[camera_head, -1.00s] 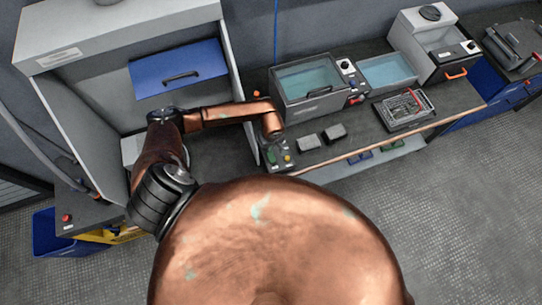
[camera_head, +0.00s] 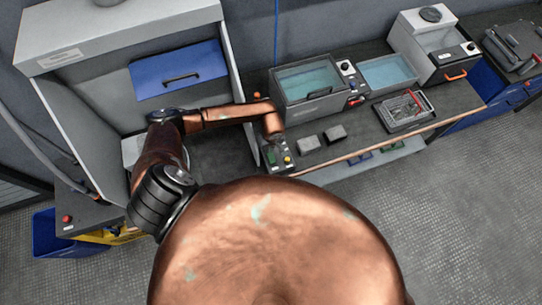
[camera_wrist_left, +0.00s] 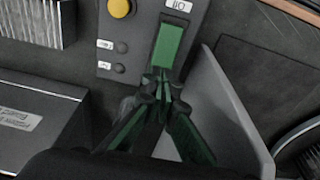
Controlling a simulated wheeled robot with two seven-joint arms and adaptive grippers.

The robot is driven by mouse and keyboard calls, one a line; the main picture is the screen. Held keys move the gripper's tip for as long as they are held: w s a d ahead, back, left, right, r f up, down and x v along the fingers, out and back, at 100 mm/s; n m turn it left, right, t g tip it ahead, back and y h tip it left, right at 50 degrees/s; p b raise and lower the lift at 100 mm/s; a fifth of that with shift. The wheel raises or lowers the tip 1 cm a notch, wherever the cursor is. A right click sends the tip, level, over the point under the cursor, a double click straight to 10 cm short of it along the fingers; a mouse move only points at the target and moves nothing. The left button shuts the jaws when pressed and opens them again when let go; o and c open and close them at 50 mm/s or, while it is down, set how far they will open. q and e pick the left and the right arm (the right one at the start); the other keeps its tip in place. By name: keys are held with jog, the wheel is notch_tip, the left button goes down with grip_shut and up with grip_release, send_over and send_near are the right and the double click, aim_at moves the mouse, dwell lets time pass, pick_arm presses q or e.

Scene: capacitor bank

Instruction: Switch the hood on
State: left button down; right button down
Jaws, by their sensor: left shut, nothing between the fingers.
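The hood (camera_head: 120,50) is the large grey cabinet at the left in the head view, with a blue panel and handle on it. Its grey control box (camera_head: 279,157) stands at its right front corner. In the left wrist view, the box carries a green rocker switch (camera_wrist_left: 170,45) under an I/O label. My left gripper (camera_wrist_left: 162,82) is shut and empty, its fingertips at the lower end of the green switch. I cannot tell whether they touch it. In the head view my left wrist is above the box and mostly hides the fingers. My right gripper is out of view.
A yellow knob (camera_wrist_left: 119,8) and two small dark buttons (camera_wrist_left: 121,58) are beside the switch. Farther right are a water tank (camera_head: 312,113) and a wire basket (camera_head: 404,111). The floor at right is clear.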

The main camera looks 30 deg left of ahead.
pick_arm(q)
jog(key=shift+f+b, duration=1.05)
jog(key=shift+f, duration=0.1)
dwell(0.7)
jog(key=shift+r, duration=0.15)
jog(key=shift+r+p, duration=1.9)
jog(key=shift+r, duration=1.5)
